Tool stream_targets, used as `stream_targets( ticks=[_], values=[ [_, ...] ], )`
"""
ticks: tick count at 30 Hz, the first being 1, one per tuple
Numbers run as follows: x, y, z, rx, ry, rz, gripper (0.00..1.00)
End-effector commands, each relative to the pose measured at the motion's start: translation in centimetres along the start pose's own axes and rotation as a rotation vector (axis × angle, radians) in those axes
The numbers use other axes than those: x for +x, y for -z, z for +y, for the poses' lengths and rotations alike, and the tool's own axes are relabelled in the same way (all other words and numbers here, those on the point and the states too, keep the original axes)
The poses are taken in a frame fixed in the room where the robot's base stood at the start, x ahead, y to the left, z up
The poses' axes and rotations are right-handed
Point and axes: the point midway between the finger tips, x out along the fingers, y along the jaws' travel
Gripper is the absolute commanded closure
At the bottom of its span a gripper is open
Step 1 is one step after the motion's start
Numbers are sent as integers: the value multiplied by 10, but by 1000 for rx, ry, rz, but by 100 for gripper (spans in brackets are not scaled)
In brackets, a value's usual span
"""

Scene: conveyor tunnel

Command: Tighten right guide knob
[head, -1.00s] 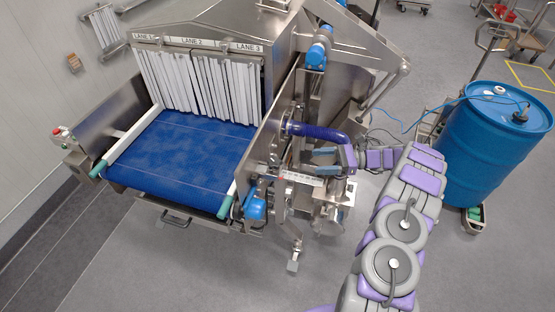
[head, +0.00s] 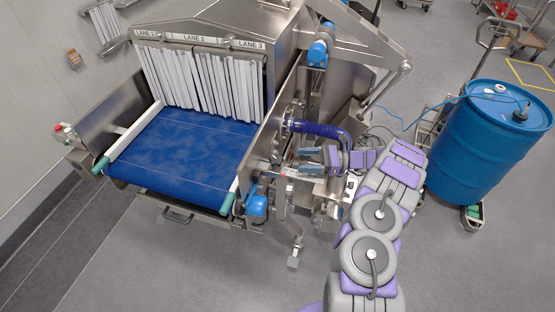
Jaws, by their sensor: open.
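The right guide is a white rail (head: 234,188) with a teal end (head: 227,204) along the right edge of the blue conveyor belt (head: 180,150). Small blue parts (head: 251,189) sit at the outer side of the right side plate, above a larger blue rounded housing (head: 257,206). I cannot tell for sure which of them is the right guide knob. My gripper (head: 308,161) is open and points left toward the side plate, to the right of and above these blue parts. Nothing shows between its fingers, and it looks apart from the blue parts.
A purple-blue hose (head: 315,129) curves just above my gripper. Steel frame parts and a box stand below it. Strip curtains (head: 200,82) hang at the tunnel mouth. A blue drum (head: 487,145) stands at the right. The floor in front is clear.

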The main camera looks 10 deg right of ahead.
Motion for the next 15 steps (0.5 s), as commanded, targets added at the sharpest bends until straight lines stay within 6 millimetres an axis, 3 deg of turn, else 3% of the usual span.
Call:
stream_targets(
  ticks=[9,15],
  values=[
    [60,-1,1,2,-4,-5,30],
    [86,0,0,0,-2,-1,30]
  ],
)
